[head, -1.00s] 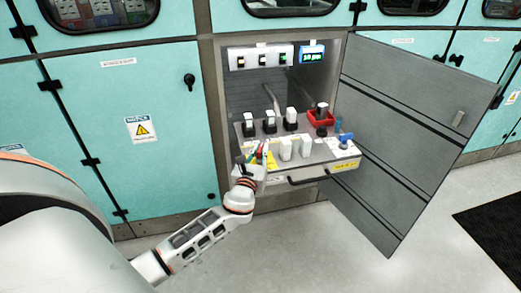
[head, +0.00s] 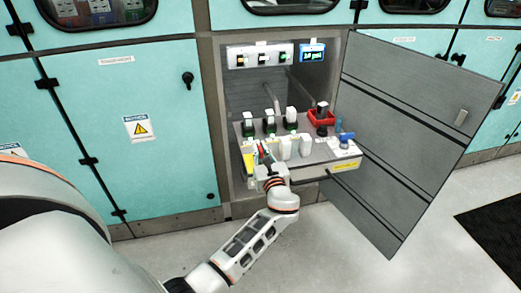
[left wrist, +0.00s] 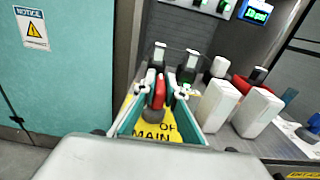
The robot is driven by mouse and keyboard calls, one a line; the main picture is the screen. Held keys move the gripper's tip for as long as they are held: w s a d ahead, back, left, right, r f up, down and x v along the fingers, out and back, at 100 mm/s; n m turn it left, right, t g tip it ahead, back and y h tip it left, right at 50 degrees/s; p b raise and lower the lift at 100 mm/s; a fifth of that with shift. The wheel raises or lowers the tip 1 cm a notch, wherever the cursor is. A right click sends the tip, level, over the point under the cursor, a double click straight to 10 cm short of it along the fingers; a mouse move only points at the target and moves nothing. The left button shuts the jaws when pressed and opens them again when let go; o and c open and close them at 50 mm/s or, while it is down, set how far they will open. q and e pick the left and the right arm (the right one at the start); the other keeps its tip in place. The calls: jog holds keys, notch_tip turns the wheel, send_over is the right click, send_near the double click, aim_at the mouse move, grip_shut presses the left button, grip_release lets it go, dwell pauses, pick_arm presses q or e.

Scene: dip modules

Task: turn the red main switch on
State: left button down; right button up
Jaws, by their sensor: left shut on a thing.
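The red main switch lever (left wrist: 158,92) stands between my left gripper's fingers in the left wrist view. A yellow plate (left wrist: 150,128) lettered "OF" and "MAIN" lies below it, partly covered. My left gripper (left wrist: 160,88) is shut on the lever. In the head view, my left gripper (head: 263,157) is at the left front of the pull-out panel (head: 315,156), and red shows between its fingers. The gripper hides most of the switch there, and I cannot tell whether the switch is on or off. My right gripper is not in view.
Several black-and-white modules (head: 270,122) stand behind the switch, and white blocks (head: 285,148) stand close on its right. A red tray (head: 321,118) is further right. The open grey door (head: 410,140) bounds the right side. Indicator lights and a display (head: 313,55) are above.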

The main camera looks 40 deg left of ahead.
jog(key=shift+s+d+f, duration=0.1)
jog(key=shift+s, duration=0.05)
pick_arm(q)
jog(key=c, duration=2.1)
grip_release()
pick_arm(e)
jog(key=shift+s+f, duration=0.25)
pick_arm(q)
jog(key=v, duration=1.2)
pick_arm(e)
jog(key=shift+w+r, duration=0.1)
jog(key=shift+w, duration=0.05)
pick_arm(q)
jog(key=shift+f, duration=0.1)
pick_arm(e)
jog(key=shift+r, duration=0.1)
